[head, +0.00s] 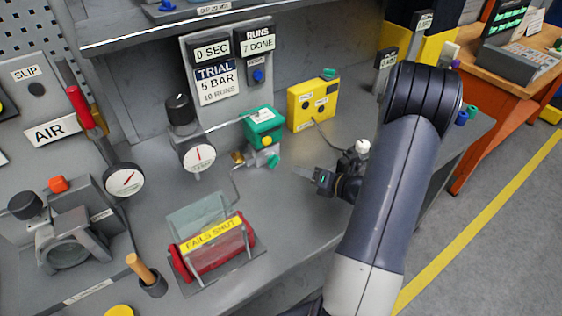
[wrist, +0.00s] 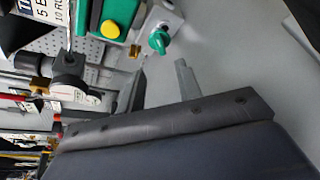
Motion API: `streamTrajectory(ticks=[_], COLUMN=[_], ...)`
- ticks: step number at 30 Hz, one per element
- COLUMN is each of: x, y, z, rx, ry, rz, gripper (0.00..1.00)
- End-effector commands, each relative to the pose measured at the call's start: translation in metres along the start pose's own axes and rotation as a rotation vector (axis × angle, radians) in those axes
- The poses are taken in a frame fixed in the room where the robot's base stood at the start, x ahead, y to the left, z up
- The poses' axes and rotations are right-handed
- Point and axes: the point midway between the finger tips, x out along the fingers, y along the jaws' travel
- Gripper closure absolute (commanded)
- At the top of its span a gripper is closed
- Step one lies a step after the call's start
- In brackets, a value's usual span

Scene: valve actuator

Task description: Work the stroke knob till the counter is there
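The counter (head: 257,45) under the label RUNS reads 7 DONE. The card (head: 217,85) below reads TRIAL, 5 BAR, 10 RUNS. A small green knob (head: 273,160) sits low on the front of the green-topped actuator (head: 264,128); no readable label names it as the stroke knob. It also shows in the wrist view (wrist: 158,41), just beyond the fingertips. My gripper (head: 307,174) is to the right of the knob, apart from it. In the wrist view its two fingers (wrist: 160,75) stand apart with nothing between them.
A yellow box (head: 312,103) stands behind my gripper. A gauge (head: 198,155) with a black-knobbed regulator is left of the actuator. A red cylinder (head: 205,259) marked FAILS SHUT lies in front. A timer (head: 212,50) reads 0 SEC. The bench front right of that cylinder is clear.

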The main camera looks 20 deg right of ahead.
Motion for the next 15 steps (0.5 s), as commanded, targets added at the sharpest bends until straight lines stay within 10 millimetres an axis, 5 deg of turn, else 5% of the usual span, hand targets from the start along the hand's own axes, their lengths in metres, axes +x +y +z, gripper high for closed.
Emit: streamTrajectory(ticks=[15], x=[0.083], y=[0.001], z=[0.0], rx=[-0.003], ry=[0.004], rz=[0.001], gripper=[0.66])
